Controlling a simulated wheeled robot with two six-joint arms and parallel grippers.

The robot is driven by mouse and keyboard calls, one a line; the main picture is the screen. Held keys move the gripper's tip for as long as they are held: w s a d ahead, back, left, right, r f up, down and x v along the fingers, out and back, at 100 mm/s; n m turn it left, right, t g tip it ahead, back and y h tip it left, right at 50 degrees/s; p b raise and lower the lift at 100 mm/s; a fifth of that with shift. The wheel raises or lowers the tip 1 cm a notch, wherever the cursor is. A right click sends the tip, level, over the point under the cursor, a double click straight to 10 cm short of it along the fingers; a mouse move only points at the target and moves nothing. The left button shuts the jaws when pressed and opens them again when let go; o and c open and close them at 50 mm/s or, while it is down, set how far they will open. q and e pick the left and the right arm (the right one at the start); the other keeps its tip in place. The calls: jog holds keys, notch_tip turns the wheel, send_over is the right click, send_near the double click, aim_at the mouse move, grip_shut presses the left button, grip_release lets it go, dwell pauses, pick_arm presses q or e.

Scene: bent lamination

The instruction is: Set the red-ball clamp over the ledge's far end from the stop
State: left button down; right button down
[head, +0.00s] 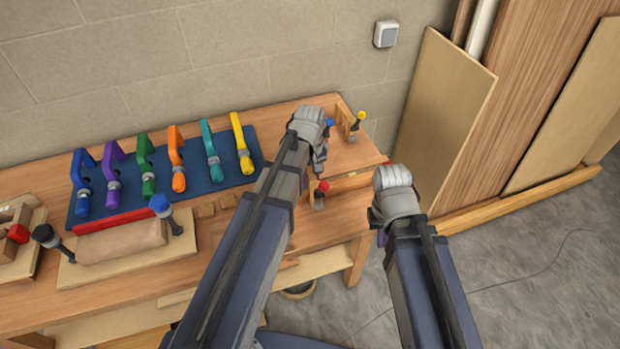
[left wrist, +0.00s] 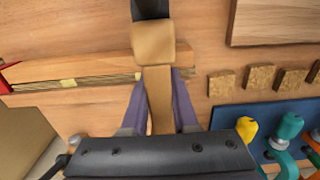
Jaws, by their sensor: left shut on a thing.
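The red-ball clamp (head: 322,187) shows its red ball and dark shaft just in front of my left gripper (head: 319,168). In the left wrist view my left gripper (left wrist: 160,105) is shut on its tan wooden body (left wrist: 158,88), with a dark part at the top edge. The ledge (head: 352,184) runs along the bench's right front; its layered strips also show in the left wrist view (left wrist: 75,76). The red stop (left wrist: 4,78) is at their left end there; the clamp is at the opposite end. Contact cannot be told. My right gripper (head: 382,215) is off the bench's right side; its fingers are unclear.
A blue mat (head: 195,196) holds several coloured clamps. A wooden form (head: 125,243) with black-ball and blue-ball clamps is at left. A yellow-ball clamp (head: 357,122) stands at the back right. Small wood blocks (head: 206,210) lie in front of the mat. Boards lean on the wall.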

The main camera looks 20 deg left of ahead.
aim_at(310, 172)
pick_arm(q)
jog(key=shift+f+b, duration=0.4)
jog(key=shift+f, duration=0.15)
jog(key=shift+s+d+f+b, duration=0.1)
jog(key=shift+s+f+b, duration=0.05)
jog(key=shift+s+b, duration=0.2)
jog(key=shift+s+d+f, duration=0.1)
jog(key=shift+s, duration=0.1)
jog(key=shift+s+d+f+b, duration=0.15)
jog(key=shift+s+f+b, duration=0.05)
jog(key=shift+s+b, duration=0.3)
jog(key=c, duration=0.6)
grip_release()
jog(key=shift+r, duration=0.1)
jog(key=shift+c, duration=0.2)
jog(key=shift+o, duration=0.2)
jog(key=shift+w+r+p, duration=0.3)
jog(key=shift+r+p, duration=0.25)
jog(key=shift+p, duration=0.4)
jog(key=shift+t, duration=0.3)
jog(key=r+p, duration=0.7)
jog(key=p, duration=0.1)
jog(key=shift+w+a+r, duration=0.2)
jog(key=shift+w+r, duration=0.15)
jog(key=shift+r, duration=0.05)
jog(key=shift+w, duration=0.1)
